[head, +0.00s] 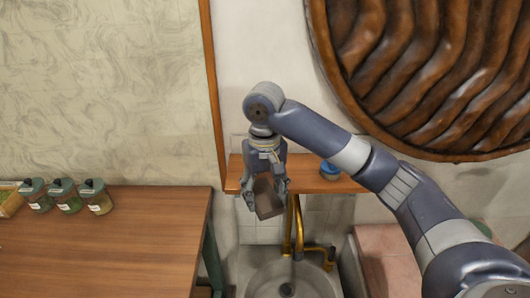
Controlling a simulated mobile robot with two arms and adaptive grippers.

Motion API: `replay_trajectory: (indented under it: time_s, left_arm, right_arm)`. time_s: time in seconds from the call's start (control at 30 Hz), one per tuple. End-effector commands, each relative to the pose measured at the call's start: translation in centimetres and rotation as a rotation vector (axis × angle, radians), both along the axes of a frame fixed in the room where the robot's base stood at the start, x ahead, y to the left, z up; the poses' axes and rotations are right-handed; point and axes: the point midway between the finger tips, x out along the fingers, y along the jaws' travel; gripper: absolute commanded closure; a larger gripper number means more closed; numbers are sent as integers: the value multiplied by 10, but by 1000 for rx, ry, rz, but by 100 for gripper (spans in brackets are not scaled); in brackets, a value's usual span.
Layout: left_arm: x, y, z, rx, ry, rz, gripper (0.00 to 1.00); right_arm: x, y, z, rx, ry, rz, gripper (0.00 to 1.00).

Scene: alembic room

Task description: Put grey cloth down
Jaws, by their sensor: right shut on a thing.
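My right gripper (267,184) comes in from the right and points down in front of the wooden shelf. It is shut on the grey cloth (268,203), which shows as a small grey-brown, block-like, tilted shape between the fingers. The cloth is held in the air above the sink area, in front of the brass tap. My left gripper is not in view.
A round metal sink (290,283) with a brass tap (298,228) is below. A wooden shelf (310,178) bears a small blue jar (329,170). The wooden counter (110,250) at left is mostly clear, with several lidded jars (67,197) at its back edge. A large carved wooden disc (430,70) hangs on the wall.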

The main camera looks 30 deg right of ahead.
Motion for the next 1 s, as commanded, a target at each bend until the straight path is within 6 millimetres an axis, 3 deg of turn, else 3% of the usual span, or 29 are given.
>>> replay_trajectory:
  time_s: [0.17, 0.7, 1.0]
  left_arm:
    - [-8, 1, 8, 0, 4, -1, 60]
    - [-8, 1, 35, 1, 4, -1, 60]
    - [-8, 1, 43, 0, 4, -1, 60]
  right_arm:
    - [7, -5, 8, 0, 3, -5, 63]
    - [94, -60, 0, -1, 3, -7, 63]
    - [127, -79, -6, 0, 3, -4, 63]
